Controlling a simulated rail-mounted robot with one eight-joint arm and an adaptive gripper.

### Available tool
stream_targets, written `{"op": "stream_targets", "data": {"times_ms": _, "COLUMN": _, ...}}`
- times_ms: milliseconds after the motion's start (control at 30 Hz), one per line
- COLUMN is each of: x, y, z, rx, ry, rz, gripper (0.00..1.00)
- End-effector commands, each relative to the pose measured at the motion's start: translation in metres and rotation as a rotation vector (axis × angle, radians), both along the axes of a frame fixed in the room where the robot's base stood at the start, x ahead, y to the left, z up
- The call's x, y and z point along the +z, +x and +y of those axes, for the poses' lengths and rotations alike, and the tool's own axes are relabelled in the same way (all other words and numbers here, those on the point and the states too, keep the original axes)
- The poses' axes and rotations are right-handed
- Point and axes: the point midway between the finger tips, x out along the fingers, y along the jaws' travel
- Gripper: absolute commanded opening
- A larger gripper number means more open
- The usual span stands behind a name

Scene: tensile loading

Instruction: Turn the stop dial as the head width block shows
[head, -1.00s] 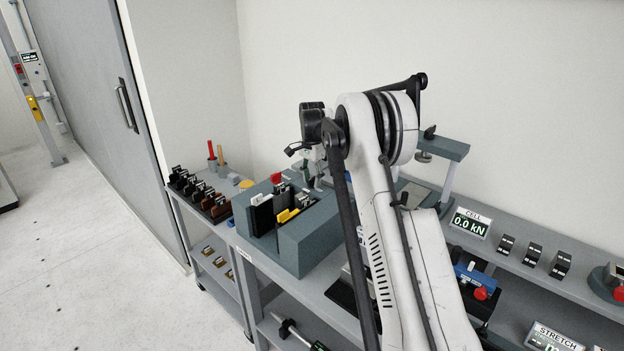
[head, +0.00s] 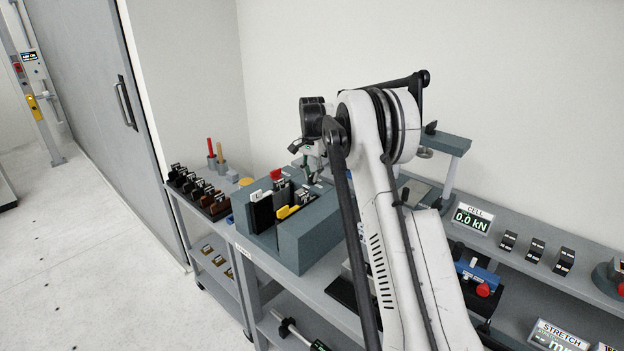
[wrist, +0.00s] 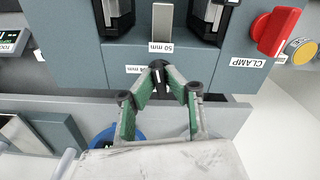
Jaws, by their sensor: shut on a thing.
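The stop dial (wrist: 158,66) is a small black knob on the grey-blue fixture's front face in the wrist view. Printed labels sit around it; one reads "50 mm" and another, to the left, is partly hidden. My gripper (wrist: 160,84) has its green-padded fingers closed in on the knob from both sides. In the head view my gripper (head: 308,168) is small, at the far side of the fixture (head: 305,243), and the dial is hidden. I cannot pick out the head width block with certainty.
A red lever (wrist: 277,30) marked CLAMP is right of the dial in the wrist view. A blue round thing (wrist: 118,140) lies below the fingers. In the head view, a rack with several dark holders (head: 200,195) stands at left, and a 0.0 kN display (head: 473,218) at right.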

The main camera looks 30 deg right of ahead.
Motion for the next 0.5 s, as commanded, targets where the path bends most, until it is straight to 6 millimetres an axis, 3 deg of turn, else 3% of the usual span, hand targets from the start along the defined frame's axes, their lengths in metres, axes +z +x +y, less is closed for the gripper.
{"op": "stream_targets", "data": {"times_ms": 500, "x": -0.002, "y": 0.0001, "z": 0.0, "rx": 0.486, "ry": -0.001, "rz": -0.001, "gripper": 0.0}}
